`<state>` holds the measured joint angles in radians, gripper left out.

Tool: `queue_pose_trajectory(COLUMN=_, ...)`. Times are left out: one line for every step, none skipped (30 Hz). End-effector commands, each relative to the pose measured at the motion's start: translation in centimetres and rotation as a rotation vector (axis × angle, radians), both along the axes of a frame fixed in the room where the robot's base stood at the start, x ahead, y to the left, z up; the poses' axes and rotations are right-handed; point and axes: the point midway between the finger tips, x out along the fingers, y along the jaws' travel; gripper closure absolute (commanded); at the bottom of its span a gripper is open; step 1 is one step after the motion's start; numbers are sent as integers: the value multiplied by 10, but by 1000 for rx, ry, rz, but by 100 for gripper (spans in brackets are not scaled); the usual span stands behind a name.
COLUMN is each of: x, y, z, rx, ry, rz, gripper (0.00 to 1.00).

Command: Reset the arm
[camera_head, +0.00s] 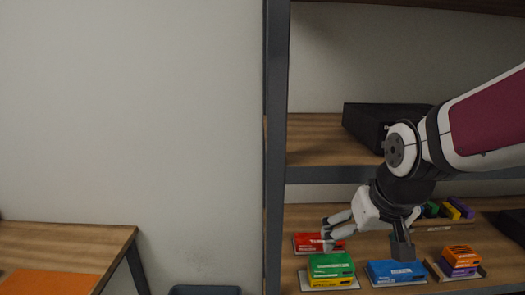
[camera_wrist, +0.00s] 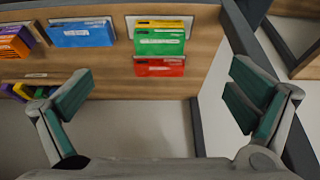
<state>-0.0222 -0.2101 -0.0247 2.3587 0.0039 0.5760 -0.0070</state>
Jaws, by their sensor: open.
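My gripper (camera_head: 333,228) is at the front of the shelf unit in the head view, close to the red box (camera_head: 309,242). In the wrist view my gripper (camera_wrist: 160,96) has its two fingers spread wide with nothing between them. The red box (camera_wrist: 159,66) lies ahead of the fingers on the wooden shelf, beside a green box (camera_wrist: 160,41) and a yellow one (camera_wrist: 160,24). My arm reaches in from the right of the head view and hides part of the shelf behind it.
The shelf unit has a dark upright (camera_head: 276,150) at its left. A blue box (camera_head: 396,272) and an orange box (camera_head: 458,254) sit on the lower shelf. A black device (camera_head: 365,122) is on the shelf above. A wooden table (camera_head: 75,240) with an orange mat (camera_head: 48,284) stands at left.

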Motion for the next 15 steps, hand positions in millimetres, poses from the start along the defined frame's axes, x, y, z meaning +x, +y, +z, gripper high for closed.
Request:
queue_pose_trajectory(x=-15, y=0, z=13, rx=0, ry=-14, rz=0, gripper=0)
queue_pose_trajectory(x=-25, y=0, z=18, rx=0, ry=-16, rz=0, gripper=0)
queue_pose_trajectory(x=-37, y=0, z=24, rx=0, ry=-20, rz=1, gripper=0)
queue_pose_trajectory(x=-46, y=0, z=29, rx=0, ry=-22, rz=1, gripper=0)
queue_pose_trajectory(x=-56, y=0, z=33, rx=-1, ry=-25, rz=0, gripper=0)
queue_pose_trajectory(x=-68, y=0, z=38, rx=-3, ry=-28, rz=1, gripper=0)
queue_pose_trajectory(x=-77, y=-1, z=41, rx=-3, ry=-29, rz=1, gripper=0)
queue_pose_trajectory(x=-86, y=-1, z=44, rx=-3, ry=-31, rz=0, gripper=0)
queue_pose_trajectory(x=-98, y=-1, z=47, rx=-5, ry=-35, rz=1, gripper=0)
queue_pose_trajectory(x=-106, y=-1, z=48, rx=-6, ry=-36, rz=1, gripper=0)
queue_pose_trajectory(x=-113, y=-1, z=50, rx=-7, ry=-37, rz=0, gripper=0)
queue_pose_trajectory(x=-121, y=-1, z=51, rx=-8, ry=-39, rz=0, gripper=0)
queue_pose_trajectory(x=-127, y=-1, z=52, rx=-8, ry=-40, rz=-1, gripper=0)
queue_pose_trajectory(x=-132, y=-1, z=53, rx=-9, ry=-41, rz=-1, gripper=0)
queue_pose_trajectory(x=-138, y=-1, z=53, rx=-10, ry=-41, rz=-2, gripper=0)
